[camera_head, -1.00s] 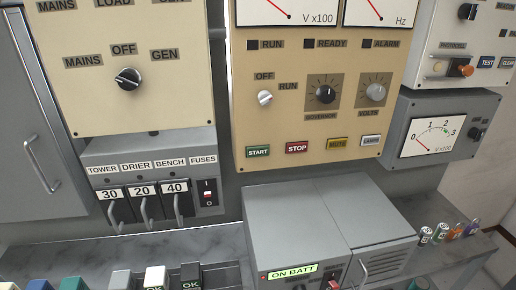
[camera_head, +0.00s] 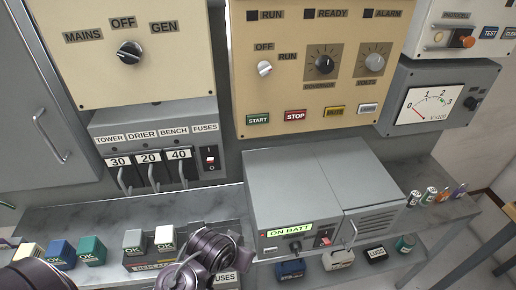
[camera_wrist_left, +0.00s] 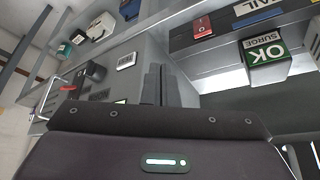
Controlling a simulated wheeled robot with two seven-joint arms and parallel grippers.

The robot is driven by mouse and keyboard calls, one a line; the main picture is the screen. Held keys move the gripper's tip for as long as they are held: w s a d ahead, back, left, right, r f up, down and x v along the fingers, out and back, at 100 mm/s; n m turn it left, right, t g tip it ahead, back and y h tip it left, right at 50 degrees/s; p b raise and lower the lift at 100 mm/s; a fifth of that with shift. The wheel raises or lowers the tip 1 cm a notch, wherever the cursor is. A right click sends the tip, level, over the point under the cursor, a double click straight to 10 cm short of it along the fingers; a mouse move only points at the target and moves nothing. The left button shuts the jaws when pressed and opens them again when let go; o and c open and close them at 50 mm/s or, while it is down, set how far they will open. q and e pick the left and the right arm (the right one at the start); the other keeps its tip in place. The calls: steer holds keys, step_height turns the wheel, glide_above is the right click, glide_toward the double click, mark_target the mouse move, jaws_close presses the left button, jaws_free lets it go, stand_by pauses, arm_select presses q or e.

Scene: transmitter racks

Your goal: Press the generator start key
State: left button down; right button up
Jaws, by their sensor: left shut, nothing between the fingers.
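The green START key (camera_head: 258,119) is at the lower left of the beige generator panel (camera_head: 300,88), beside the red STOP key (camera_head: 295,115). Nothing covers it in the head view. Dark links of my arm show at the bottom of that view, well below the panel, but I cannot make out fingertips there. In the left wrist view my left gripper's fingers (camera_wrist_left: 157,84) are together and empty, pointing toward the shelf and grey box. The START key does not show in that view. My right gripper is not in view.
A grey box with an ON BATT display (camera_head: 290,229) stands on the shelf below the panel and juts forward. Fuse handles (camera_head: 150,172) are to its left.

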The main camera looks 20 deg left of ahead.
mark_target(258, 120)
arm_select(q)
steer(key=w+r+n+t+h, duration=0.1)
steer(key=w+r+n+t, duration=0.1)
steer(key=w+r+t, duration=0.2)
steer(key=w+d+r+n+t+h, duration=0.1)
steer(key=w+r+n+t, duration=0.2)
steer(key=r, duration=0.8)
steer(key=w+r+n+t+h, duration=0.1)
steer(key=w+r+n+t, duration=0.1)
steer(key=w+r+t, duration=0.3)
step_height(258, 120, up, 3)
steer(key=shift+w+d+f+n+t+h, duration=0.15)
steer(key=shift+w+n+t+h, duration=0.1)
steer(key=shift+n+t+h, duration=0.2)
steer(key=w+a+p, duration=0.1)
steer(key=w+a, duration=0.4)
steer(key=w, duration=0.2)
steer(key=shift+w, duration=0.15)
steer(key=shift+w, duration=0.1)
stand_by(0.6)
